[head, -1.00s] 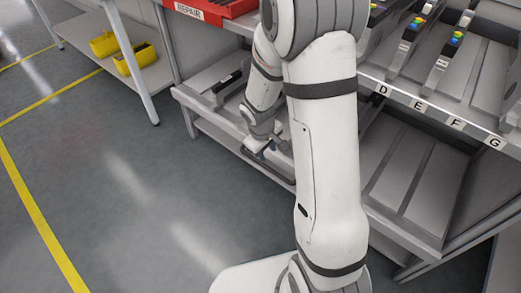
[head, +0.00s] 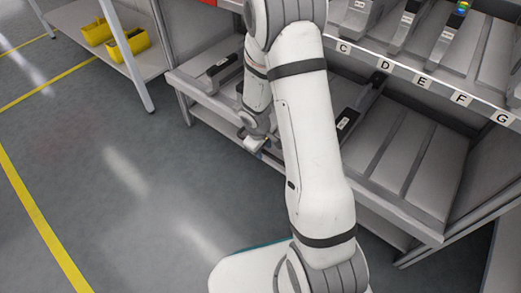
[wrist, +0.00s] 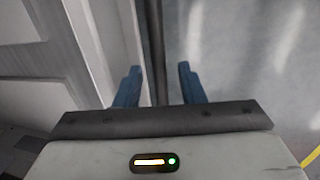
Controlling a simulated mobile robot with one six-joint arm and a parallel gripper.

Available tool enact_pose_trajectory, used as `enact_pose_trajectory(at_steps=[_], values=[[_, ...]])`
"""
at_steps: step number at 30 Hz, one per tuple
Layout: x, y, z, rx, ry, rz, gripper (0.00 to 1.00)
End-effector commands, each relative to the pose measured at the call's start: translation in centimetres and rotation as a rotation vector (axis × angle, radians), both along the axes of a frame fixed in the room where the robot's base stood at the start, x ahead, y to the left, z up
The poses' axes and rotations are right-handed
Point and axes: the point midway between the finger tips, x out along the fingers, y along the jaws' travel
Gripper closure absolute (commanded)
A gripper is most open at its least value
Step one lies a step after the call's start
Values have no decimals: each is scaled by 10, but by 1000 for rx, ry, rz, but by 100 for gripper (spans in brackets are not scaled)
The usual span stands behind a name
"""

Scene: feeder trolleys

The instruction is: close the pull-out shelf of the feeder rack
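The pull-out shelf (head: 405,158) of the feeder rack is a grey lower deck. It sticks out in front of the lettered upper shelf (head: 415,77). A dark handle bar (wrist: 156,50) shows in the wrist view. My gripper (wrist: 159,84) has two blue fingers, set apart, with the bar between them. Gaps show on both sides of the bar, and I cannot tell whether either finger touches it. In the head view my gripper (head: 262,147) is low at the shelf's front edge. My arm hides the middle of the shelf and most of the handle.
Feeders (head: 222,66) lie on the pull-out shelf, and more stand on the upper shelf. A side table (head: 75,35) at the back left has yellow bins (head: 128,46) on it. The grey floor (head: 120,190) with yellow lines is clear on the left.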

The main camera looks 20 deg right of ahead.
Motion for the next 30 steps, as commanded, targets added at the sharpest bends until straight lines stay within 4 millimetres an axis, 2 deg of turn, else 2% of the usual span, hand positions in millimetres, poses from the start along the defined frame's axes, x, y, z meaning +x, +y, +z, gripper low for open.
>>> enact_pose_trajectory(at_steps=[4, 17, 30], values=[[0, 0, 1, 0, 0, -1, 65], [0, -1, 1, 0, 0, -2, 100], [0, -1, 1, 0, 1, -1, 100]])
